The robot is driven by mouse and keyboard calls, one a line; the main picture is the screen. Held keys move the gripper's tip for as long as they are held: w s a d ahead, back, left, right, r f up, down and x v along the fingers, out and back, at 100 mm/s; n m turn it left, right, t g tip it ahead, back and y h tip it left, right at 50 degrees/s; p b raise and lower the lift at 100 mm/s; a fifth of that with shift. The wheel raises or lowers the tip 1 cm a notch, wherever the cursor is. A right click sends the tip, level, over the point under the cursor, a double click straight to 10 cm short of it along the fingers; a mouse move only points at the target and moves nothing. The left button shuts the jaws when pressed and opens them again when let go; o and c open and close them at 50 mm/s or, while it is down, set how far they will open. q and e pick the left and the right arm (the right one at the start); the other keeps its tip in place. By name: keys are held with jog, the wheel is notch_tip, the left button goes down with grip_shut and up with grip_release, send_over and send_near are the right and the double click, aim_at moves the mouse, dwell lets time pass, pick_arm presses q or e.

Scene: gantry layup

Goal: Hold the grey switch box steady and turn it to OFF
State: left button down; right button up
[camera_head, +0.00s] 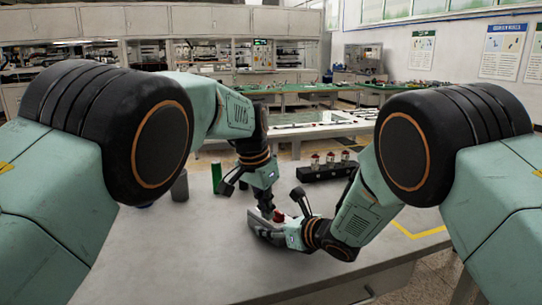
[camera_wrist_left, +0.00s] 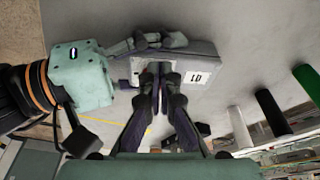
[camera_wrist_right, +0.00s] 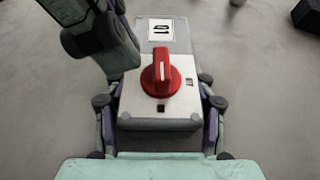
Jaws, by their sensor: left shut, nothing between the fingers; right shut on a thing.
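The grey switch box (camera_head: 257,226) lies on the grey table. In the right wrist view the box (camera_wrist_right: 156,124) shows a white face, an ID label and a red knob (camera_wrist_right: 160,76), whose ridge points toward the label. My right gripper (camera_wrist_right: 160,118) is shut on the box, with fingers along both sides. My left gripper (camera_head: 266,208) is shut and empty, above the box close to the knob. In the left wrist view its fingertips (camera_wrist_left: 159,78) are over the white face and hide the knob. I cannot tell whether they touch the box.
A green cylinder (camera_head: 216,177) and a grey cylinder (camera_head: 180,186) stand on the table to the left. A black rack (camera_head: 325,172) with red-topped pieces stands at the back right. Yellow tape (camera_head: 420,233) marks the right side. The table's front is clear.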

pick_arm(q)
jog(key=shift+w+d, duration=0.15)
jog(key=shift+d, duration=0.2)
dwell(0.5)
jog(key=shift+s+d, duration=0.25)
jog(key=shift+s, duration=0.1)
dwell(0.4)
jog(key=shift+s+d, duration=0.2)
jog(key=shift+d, duration=0.2)
jog(key=shift+s, duration=0.1)
dwell(0.3)
jog(key=shift+s+a+r, duration=0.15)
jog(key=shift+s, duration=0.1)
jog(key=shift+w+d+v, duration=0.15)
jog(key=shift+v, duration=0.8)
jog(key=shift+w+d+v, duration=0.15)
jog(key=shift+w+v, duration=0.05)
jog(key=shift+v, duration=0.8)
jog(key=shift+w+d+v, duration=0.15)
jog(key=shift+v, duration=0.8)
jog(key=shift+r, duration=0.2)
pick_arm(e)
jog(key=o, duration=1.4)
jog(key=shift+o, duration=0.2)
